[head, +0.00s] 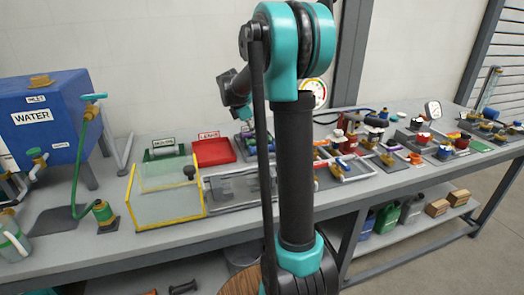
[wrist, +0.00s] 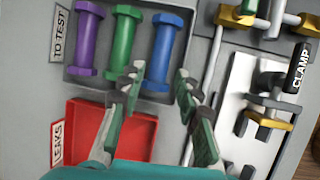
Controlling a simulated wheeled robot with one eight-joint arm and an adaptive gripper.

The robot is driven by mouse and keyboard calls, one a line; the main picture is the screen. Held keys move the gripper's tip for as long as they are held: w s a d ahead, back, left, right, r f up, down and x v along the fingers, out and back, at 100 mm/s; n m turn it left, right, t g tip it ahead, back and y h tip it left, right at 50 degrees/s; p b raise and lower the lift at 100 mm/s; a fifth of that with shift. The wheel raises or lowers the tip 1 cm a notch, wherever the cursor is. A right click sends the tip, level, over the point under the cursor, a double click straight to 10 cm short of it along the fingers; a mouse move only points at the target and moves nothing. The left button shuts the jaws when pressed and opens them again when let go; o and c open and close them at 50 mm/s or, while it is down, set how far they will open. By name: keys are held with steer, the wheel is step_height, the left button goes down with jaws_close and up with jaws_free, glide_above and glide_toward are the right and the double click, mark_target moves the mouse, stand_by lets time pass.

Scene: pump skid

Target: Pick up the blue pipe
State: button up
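The blue pipe (wrist: 165,45) has wider end flanges and lies in a grey tray (wrist: 107,62) marked TO TEST in the wrist view. It is the rightmost of three pipes there, beside a green pipe (wrist: 124,42) and a purple pipe (wrist: 87,40). My gripper (wrist: 160,75) is open and empty. Its fingertips show on either side of the lower end of the blue pipe; I cannot tell how far above it they are. In the head view my arm blocks the gripper, and I cannot make out the blue pipe.
A red tray (wrist: 85,135) marked LEAKS lies below the grey one. A clamp fixture (wrist: 262,110) stands at the right. In the head view, a yellow-edged clear box (head: 168,219) and a blue water tank (head: 45,120) stand on the bench's left side.

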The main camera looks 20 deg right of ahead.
mark_target(260, 147)
steer(key=x, duration=0.8)
steer(key=shift+s+f, duration=0.1)
steer(key=shift+f, duration=0.25)
jaws_close()
